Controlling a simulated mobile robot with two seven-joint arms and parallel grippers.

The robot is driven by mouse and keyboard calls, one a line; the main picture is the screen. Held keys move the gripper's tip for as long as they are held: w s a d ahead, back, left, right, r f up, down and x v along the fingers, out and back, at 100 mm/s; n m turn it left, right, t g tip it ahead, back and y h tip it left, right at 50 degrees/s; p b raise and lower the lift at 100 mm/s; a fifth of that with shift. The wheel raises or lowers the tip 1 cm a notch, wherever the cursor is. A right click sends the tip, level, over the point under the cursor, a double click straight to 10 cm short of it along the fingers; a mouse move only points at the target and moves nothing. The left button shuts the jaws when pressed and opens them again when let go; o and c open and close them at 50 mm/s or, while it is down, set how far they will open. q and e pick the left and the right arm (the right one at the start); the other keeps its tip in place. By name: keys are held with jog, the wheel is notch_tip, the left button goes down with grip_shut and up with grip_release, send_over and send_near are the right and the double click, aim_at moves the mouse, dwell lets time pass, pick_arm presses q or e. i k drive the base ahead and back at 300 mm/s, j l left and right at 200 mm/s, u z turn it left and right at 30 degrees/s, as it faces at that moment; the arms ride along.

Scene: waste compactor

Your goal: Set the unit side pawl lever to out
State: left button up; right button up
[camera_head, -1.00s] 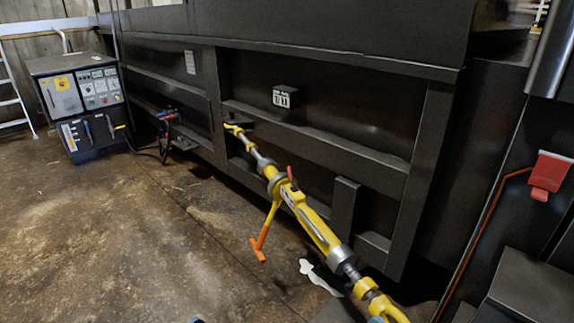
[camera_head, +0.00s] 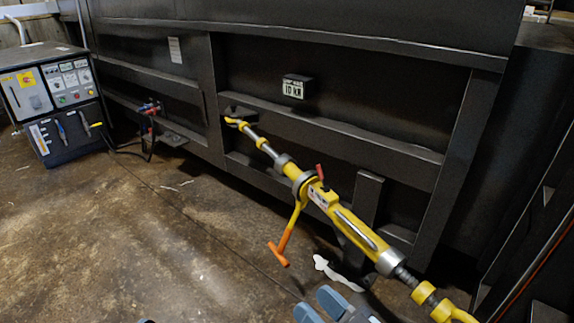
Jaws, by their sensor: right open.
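A yellow ratchet turnbuckle (camera_head: 345,218) runs slantwise from the dark container wall toward the lower right. A small red pawl lever (camera_head: 320,171) stands up from its ratchet housing, tilted slightly left. Which pawl side it belongs to is not marked legibly. A yellow handle with an orange T-shaped grip (camera_head: 280,252) hangs below the housing. My right gripper (camera_head: 318,306) is at the bottom edge, its blue-grey fingers apart and empty. It is below the turnbuckle and clear of the lever. My left gripper is not identifiable in the picture.
A small display box (camera_head: 296,87) on the container wall (camera_head: 400,100) seems to read 10 kN. A control cabinet (camera_head: 55,100) stands at the left, its cables running to the wall. A white patch (camera_head: 336,272) lies on the floor under the turnbuckle. Floor at left is open.

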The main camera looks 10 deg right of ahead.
aim_at(325, 188)
jog(key=i+j+u, duration=0.4)
jog(key=i, duration=0.3)
jog(key=i+j+u, duration=0.2)
jog(key=i, duration=0.2)
jog(key=i+j+z, duration=0.2)
jog(key=i, duration=0.25)
jog(key=i+z, duration=0.15)
jog(key=i, duration=0.3)
jog(key=i+j+z, duration=0.2)
jog(key=i, duration=0.25)
jog(key=i+z, duration=0.15)
jog(key=z, duration=0.25)
jog(key=i+j+z, duration=0.1)
jog(key=z, duration=0.35)
jog(key=i+j+z, duration=0.1)
jog(key=z, duration=0.3)
jog(key=i+j+z, duration=0.1)
jog(key=z, duration=0.35)
jog(key=i+j+z, duration=0.1)
jog(key=z, duration=0.4)
jog(key=i+j+z, duration=0.2)
jog(key=z, duration=0.3)
jog(key=i+j+z, duration=0.15)
jog(key=z, duration=0.35)
jog(key=i+j+z, duration=0.2)
jog(key=j+z, duration=0.25)
